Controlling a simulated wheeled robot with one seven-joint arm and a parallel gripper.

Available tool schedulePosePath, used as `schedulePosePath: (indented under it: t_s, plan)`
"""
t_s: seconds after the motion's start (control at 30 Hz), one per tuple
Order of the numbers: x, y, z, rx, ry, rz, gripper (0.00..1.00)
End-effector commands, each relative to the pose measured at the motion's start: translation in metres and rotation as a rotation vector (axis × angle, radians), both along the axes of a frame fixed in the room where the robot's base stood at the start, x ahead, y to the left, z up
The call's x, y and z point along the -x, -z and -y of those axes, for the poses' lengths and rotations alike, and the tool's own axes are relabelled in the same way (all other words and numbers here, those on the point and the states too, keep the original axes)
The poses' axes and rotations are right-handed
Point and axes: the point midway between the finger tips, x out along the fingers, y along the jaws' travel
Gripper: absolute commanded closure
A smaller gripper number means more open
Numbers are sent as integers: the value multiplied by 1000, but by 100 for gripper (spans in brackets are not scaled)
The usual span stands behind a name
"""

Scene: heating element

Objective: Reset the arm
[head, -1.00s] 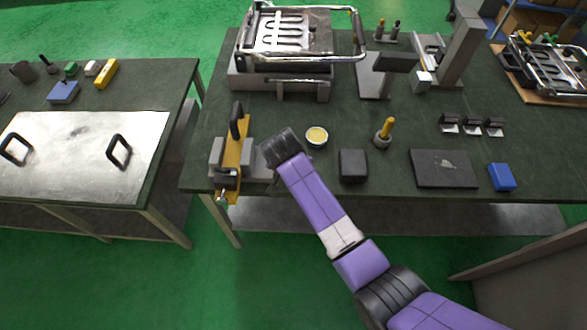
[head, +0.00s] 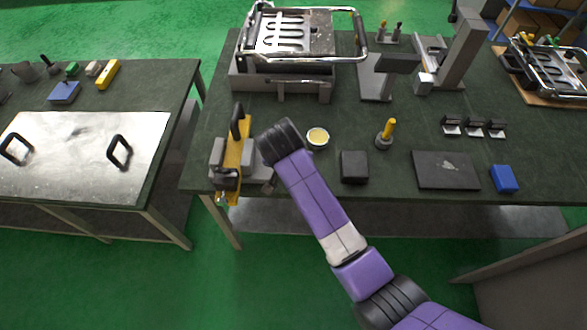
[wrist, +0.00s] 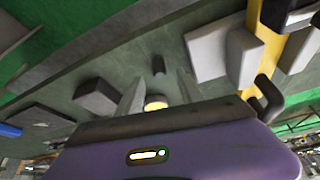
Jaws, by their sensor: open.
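My arm reaches over the front left of the middle table in the head view, its black wrist beside the yellow fixture. My gripper (wrist: 160,80) shows in the wrist view as two pale fingers held apart, with nothing between them. In the head view the wrist hides most of it. The round tin with a yellow top (head: 317,138) stands on the table just right of my wrist. It also shows in the wrist view (wrist: 155,102), low between the fingers and apart from them.
The yellow fixture with grey blocks and a black handle (head: 232,160) stands close left of my wrist. A black block (head: 354,167), a dark plate (head: 445,170) and a yellow-handled tool (head: 387,131) are to the right. A metal-framed heater unit (head: 283,80) stands behind.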

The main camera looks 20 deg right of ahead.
Motion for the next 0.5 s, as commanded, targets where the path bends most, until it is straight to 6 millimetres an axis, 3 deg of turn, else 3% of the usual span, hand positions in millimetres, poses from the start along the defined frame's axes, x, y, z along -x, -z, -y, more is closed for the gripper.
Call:
schedulePosePath:
  t_s: [0.2,0.5]
  plan:
    - [7,-19,-4,0,0,1,56]
    - [7,-21,-4,0,-1,0,56]
